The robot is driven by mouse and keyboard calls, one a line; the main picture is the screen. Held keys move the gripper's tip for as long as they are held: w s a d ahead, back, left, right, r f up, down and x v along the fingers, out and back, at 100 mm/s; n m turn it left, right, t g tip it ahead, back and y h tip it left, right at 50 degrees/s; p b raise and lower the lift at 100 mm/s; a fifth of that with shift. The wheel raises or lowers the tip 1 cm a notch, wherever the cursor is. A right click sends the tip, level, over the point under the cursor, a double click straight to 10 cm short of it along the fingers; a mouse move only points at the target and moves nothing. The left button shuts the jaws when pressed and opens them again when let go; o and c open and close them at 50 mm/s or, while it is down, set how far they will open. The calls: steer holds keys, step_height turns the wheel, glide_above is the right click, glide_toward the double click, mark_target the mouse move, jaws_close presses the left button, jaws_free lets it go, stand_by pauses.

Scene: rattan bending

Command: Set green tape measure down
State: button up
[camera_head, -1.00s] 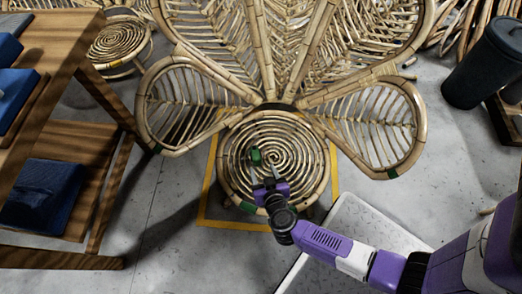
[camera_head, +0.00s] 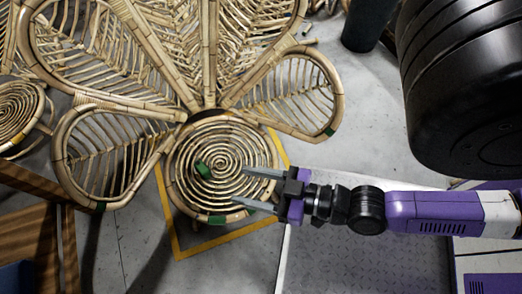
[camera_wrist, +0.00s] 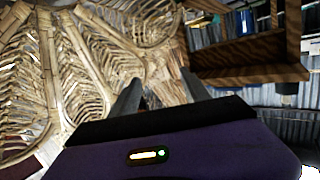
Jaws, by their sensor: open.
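The green tape measure (camera_head: 203,170) lies on the round spiral rattan seat (camera_head: 222,187) of the petal-backed chair, left of the seat's centre. My gripper (camera_head: 240,190) is open and empty at the right side of the seat. Its two fingers point left toward the seat, apart from the tape measure. In the wrist view my gripper's fingers (camera_wrist: 158,95) are spread with nothing held between them. The tape measure cannot be made out in the wrist view.
The rattan petal backrest (camera_head: 190,60) rises behind the seat. A yellow floor outline (camera_head: 232,238) surrounds the chair. A wooden shelf (camera_head: 30,225) stands at the left, and a smaller round rattan piece (camera_head: 18,110) is beyond it. A dark bin (camera_head: 366,25) stands at the back.

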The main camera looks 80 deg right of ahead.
step_height(320, 180, up, 6)
steer(key=s+a+n+g+y, duration=0.1)
steer(key=s, duration=0.2)
steer(key=shift+a+n, duration=0.15)
steer(key=shift+n, duration=0.15)
step_height(320, 180, up, 28)
steer(key=p, duration=2.8)
steer(key=shift+r+p, duration=0.25)
steer(key=shift+p, duration=0.15)
